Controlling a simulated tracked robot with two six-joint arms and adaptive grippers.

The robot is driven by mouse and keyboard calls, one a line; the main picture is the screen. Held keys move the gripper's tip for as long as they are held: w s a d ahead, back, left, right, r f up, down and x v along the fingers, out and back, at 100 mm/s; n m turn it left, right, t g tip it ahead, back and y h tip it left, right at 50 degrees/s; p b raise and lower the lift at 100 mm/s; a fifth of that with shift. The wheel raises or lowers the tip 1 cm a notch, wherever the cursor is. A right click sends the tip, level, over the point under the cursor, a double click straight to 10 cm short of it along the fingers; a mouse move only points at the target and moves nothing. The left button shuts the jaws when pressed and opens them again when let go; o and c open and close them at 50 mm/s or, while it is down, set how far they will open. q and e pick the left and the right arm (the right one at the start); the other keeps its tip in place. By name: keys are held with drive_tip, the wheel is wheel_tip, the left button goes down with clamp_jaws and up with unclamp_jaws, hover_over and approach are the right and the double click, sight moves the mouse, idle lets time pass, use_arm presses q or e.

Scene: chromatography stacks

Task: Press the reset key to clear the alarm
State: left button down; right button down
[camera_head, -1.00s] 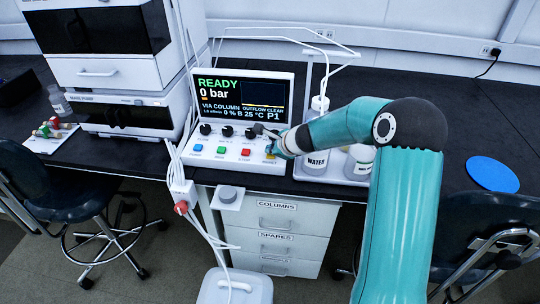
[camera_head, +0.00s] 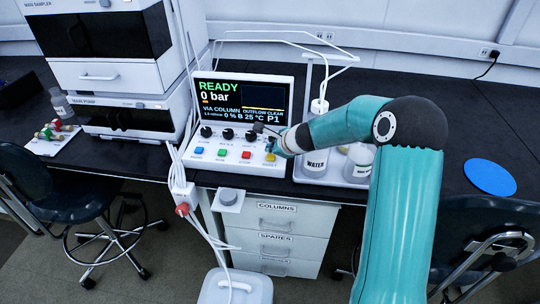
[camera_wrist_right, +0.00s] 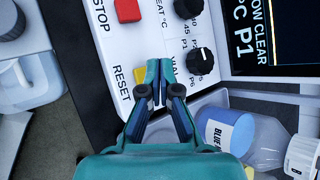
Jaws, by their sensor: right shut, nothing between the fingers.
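The white control panel (camera_head: 222,166) stands on the bench, with a display (camera_head: 240,98) reading READY and 0 bar. Its front has a row of blue, green, red and yellow keys. The yellow reset key (camera_head: 270,157) is the rightmost; in the right wrist view the key (camera_wrist_right: 141,76) sits beside the RESET label (camera_wrist_right: 122,91). My right gripper (camera_wrist_right: 159,68) is shut and empty, its tips over the panel close beside the yellow key, toward the knobs. I cannot tell whether they touch the panel. My left gripper is out of view.
The red stop key (camera_head: 246,154) is close by, and black knobs (camera_wrist_right: 201,61) sit right by the fingertips. A tray (camera_head: 330,180) with bottles, one labelled WATER (camera_head: 315,164), stands just right of the panel. White tubes hang in front of its left side.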

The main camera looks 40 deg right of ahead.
sight(271, 157)
drive_tip(key=shift+r, duration=0.1)
wheel_tip(271, 157, up, 5)
drive_tip(key=p, duration=0.5)
idle(0.7)
